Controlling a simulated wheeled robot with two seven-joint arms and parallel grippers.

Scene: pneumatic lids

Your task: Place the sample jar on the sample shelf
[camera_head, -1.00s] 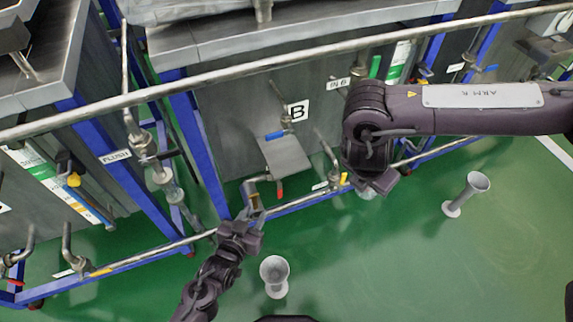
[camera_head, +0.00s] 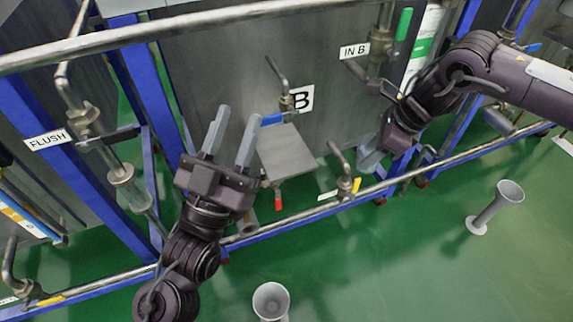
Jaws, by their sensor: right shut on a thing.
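The sample jar (camera_head: 369,159) looks like a small, pale, translucent vessel, partly covered by my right gripper. My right gripper (camera_head: 380,148) is shut on it, to the right of the sample shelf. The sample shelf (camera_head: 287,153) is a flat grey metal plate on the front of tank B; its top looks bare. My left gripper (camera_head: 232,130) is open and empty, its two grey fingers pointing up just left of the shelf.
A blue-handled valve (camera_head: 271,119) sits just above the shelf, and a yellow-handled tap (camera_head: 355,186) stands to its right. A pipe rail (camera_head: 300,216) runs below. Grey flared stands (camera_head: 497,205) are on the green floor (camera_head: 400,270).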

